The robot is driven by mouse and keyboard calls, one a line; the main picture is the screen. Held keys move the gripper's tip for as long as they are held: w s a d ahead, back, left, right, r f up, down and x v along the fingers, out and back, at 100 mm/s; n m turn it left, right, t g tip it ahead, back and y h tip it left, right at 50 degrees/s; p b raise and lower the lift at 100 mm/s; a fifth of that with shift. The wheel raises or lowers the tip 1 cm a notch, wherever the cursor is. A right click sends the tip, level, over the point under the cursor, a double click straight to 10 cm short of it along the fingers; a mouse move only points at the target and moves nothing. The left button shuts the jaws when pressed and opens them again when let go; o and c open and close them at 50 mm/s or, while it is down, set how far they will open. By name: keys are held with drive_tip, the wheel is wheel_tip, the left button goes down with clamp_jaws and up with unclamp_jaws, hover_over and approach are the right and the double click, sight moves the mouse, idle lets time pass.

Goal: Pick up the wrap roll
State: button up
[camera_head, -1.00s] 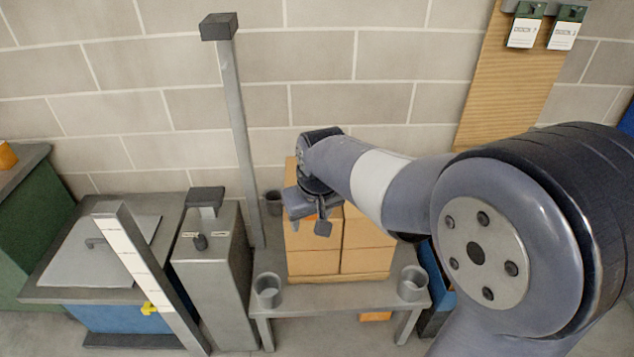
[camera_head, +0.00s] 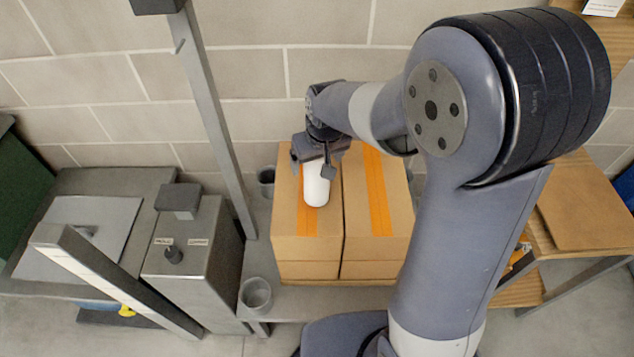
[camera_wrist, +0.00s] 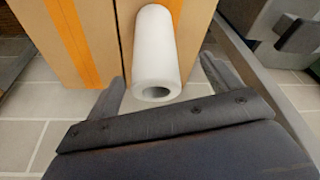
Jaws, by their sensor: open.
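The wrap roll (camera_head: 317,184) is a white hollow cylinder lying on top of the cardboard boxes. In the wrist view the wrap roll (camera_wrist: 156,50) points its open end toward my gripper. My gripper (camera_head: 318,165) is over the far part of the roll in the head view and hides that part. In the wrist view my gripper (camera_wrist: 162,75) is open, with one finger on each side of the roll's near end. Nothing is clamped. Whether a finger touches the roll I cannot tell.
Stacked cardboard boxes (camera_head: 380,222) with orange tape stand on a grey table (camera_head: 300,303). Grey cups (camera_head: 256,293) stand at its corners. An upright metal post (camera_head: 222,130) and a grey machine (camera_head: 190,265) are to the left. A wooden table (camera_head: 590,226) is at the right.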

drive_tip(key=x, duration=0.4)
drive_tip(key=shift+s+f, duration=0.1)
drive_tip(key=shift+f, duration=0.15)
drive_tip(key=shift+c, duration=0.2)
drive_tip(key=shift+r, duration=0.1)
drive_tip(key=c, duration=1.6)
wheel_tip(320, 180, up, 10)
drive_tip(key=o, duration=1.1)
drive_tip(key=shift+c, duration=0.2)
drive_tip(key=c, duration=0.5)
